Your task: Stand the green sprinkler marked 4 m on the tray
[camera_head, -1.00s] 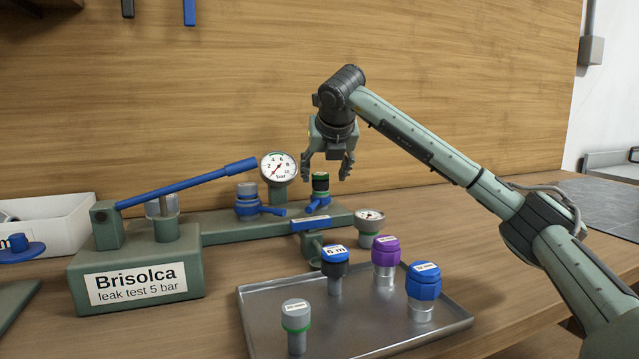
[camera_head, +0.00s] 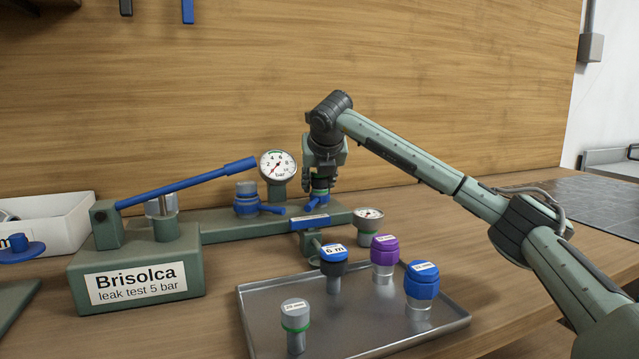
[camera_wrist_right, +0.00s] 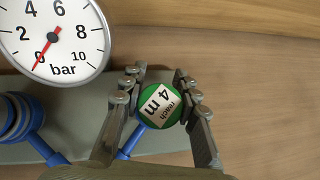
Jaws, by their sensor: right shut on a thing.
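The green sprinkler marked 4 m (camera_wrist_right: 150,118) shows from above in the right wrist view, its label reading "reach 4 m". In the head view the sprinkler (camera_head: 320,191) stands upright at the blue-handled valve on the right of the manifold. My right gripper (camera_wrist_right: 157,92) is shut on it, one finger on each side. In the head view my right gripper (camera_head: 320,182) comes down from above and hides most of it. The metal tray (camera_head: 262,318) lies in front of the manifold. My left gripper is not in view.
A large gauge (camera_head: 278,165) rises close left of my gripper. The tray's front middle is bare.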

